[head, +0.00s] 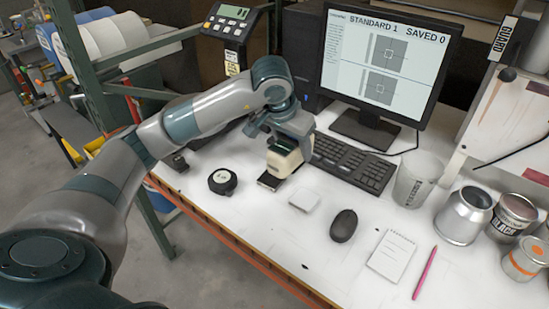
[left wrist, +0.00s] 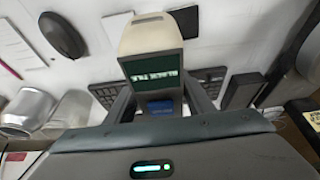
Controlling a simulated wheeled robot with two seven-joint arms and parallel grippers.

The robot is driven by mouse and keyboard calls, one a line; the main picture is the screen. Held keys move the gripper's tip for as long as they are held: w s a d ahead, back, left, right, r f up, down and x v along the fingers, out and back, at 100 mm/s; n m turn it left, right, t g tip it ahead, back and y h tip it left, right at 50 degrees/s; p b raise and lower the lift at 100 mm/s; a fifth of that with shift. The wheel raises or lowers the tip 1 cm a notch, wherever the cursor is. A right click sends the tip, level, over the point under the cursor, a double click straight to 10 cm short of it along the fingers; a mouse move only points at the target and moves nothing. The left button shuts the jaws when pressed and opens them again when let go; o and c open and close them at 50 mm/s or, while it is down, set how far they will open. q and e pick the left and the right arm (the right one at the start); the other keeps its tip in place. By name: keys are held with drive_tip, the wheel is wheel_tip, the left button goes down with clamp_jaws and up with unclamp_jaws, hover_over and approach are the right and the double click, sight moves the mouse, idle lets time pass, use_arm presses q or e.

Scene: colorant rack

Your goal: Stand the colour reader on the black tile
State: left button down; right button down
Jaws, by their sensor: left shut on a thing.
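The colour reader (head: 283,162) is a cream block with a dark screen; the left wrist view shows the reader (left wrist: 150,38) with mirrored "BLACK TILE" lettering. My left gripper (head: 291,141) is shut on it and holds it roughly upright. The black tile (head: 267,182) lies on the white bench just left of and below the reader's foot, partly covered by it in the head view. A dark edge beside the reader in the left wrist view looks like this tile (left wrist: 186,18). I cannot tell whether the reader touches it. My right gripper is not in view.
A white tile (head: 304,199) and a mouse (head: 343,226) lie to the right. A round black object (head: 222,181) sits to the left. The keyboard (head: 352,165) is close behind the reader. Cans, a cup (head: 416,180) and a notepad (head: 391,255) stand farther right.

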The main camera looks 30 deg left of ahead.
use_arm(q)
drive_tip(key=a+f, duration=0.1)
drive_tip(key=a, duration=0.1)
drive_tip(key=a+f+p, duration=0.1)
drive_tip(key=a+f, duration=0.1)
drive_tip(key=a, duration=0.1)
drive_tip(key=shift+s+a+p, duration=0.3)
drive_tip(key=shift+p, duration=0.1)
drive_tip(key=shift+f, duration=0.1)
drive_tip(key=shift+f+p, duration=0.9)
drive_tip(key=shift+f, duration=1.1)
drive_tip(key=shift+f, duration=0.15)
drive_tip(key=c, duration=0.8)
unclamp_jaws()
drive_tip(key=shift+c, duration=0.2)
